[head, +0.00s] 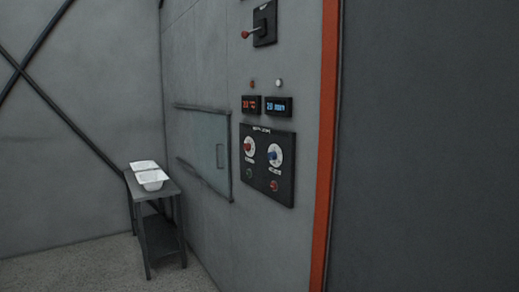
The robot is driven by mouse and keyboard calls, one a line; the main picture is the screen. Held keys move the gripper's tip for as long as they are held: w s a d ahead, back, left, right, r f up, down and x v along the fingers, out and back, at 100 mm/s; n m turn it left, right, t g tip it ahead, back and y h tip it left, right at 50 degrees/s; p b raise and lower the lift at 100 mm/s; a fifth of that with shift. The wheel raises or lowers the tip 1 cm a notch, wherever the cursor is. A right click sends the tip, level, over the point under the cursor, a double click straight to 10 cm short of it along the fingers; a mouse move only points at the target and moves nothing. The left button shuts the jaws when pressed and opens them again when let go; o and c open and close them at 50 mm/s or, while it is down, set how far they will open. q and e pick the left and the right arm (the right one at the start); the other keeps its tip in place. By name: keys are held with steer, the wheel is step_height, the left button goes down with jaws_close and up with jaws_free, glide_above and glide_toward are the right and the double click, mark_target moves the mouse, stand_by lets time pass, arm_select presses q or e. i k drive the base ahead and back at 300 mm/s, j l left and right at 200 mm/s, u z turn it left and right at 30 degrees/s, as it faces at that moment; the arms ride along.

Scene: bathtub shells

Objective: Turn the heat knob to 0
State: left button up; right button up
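A dark control panel (267,164) is fixed to the grey wall right of centre in the head view. It carries a knob with a red grip on a white dial (249,148) at left and a knob with a blue grip on a white dial (274,155) at right. The labels are too small to read, so I cannot tell which is the heat knob or its setting. Above, a red display (250,104) seems to show a temperature, and a blue display (278,106) shows minutes. Neither of my grippers is in view.
A lever switch (263,24) with a red ball is above the displays. A small hatch (204,152) is left of the panel. A dark side table (158,216) with white trays (151,180) stands against the wall. An orange post (326,150) is at right. The visible floor is clear.

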mark_target(247, 147)
steer(key=i+j+z, duration=0.2)
steer(key=z, duration=0.2)
steer(key=i+j+z, duration=0.25)
steer(key=z, duration=0.2)
